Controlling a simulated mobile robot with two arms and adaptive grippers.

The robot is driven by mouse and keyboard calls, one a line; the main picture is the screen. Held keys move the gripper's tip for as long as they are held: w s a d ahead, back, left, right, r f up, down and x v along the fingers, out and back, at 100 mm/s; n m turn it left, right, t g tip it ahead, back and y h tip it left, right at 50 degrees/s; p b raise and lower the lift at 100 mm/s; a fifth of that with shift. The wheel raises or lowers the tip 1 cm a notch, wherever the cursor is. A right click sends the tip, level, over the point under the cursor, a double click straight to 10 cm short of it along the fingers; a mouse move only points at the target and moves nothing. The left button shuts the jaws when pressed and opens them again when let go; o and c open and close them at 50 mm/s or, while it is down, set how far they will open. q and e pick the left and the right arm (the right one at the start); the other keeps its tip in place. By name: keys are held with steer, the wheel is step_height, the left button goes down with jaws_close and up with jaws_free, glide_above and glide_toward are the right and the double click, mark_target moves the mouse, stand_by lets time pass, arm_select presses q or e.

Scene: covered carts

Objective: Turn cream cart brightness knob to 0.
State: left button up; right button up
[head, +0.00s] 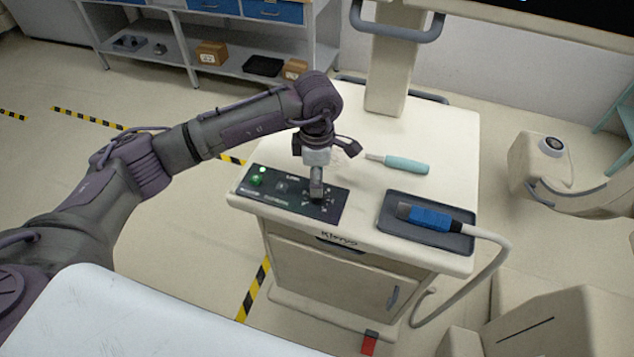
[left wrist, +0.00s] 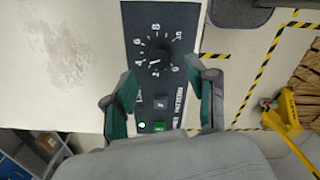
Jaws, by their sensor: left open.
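The cream cart (head: 450,150) stands in the middle of the head view. Its dark control panel (head: 260,198) lies at the front left of the top, with a lit green light. In the left wrist view the round black brightness knob (left wrist: 155,62) sits inside a ring of white numbers. The setting its pointer marks is too small to read surely. My left gripper (head: 317,190) points down over the knob and hides most of it in the head view. In the left wrist view its open fingers (left wrist: 160,76) are on either side of the knob; contact cannot be told.
A teal-handled tool (head: 405,165) lies on the cart top behind the panel. A blue probe (head: 430,217) rests in a dark tray (head: 465,243), its cable hanging off the right side. Another cream machine (head: 525,165) stands at right. Shelves (head: 235,65) stand at the back left.

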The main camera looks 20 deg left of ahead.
arm_select(q)
steer(key=shift+f+p, duration=0.5)
steer(key=shift+f, duration=1.75)
jaws_close()
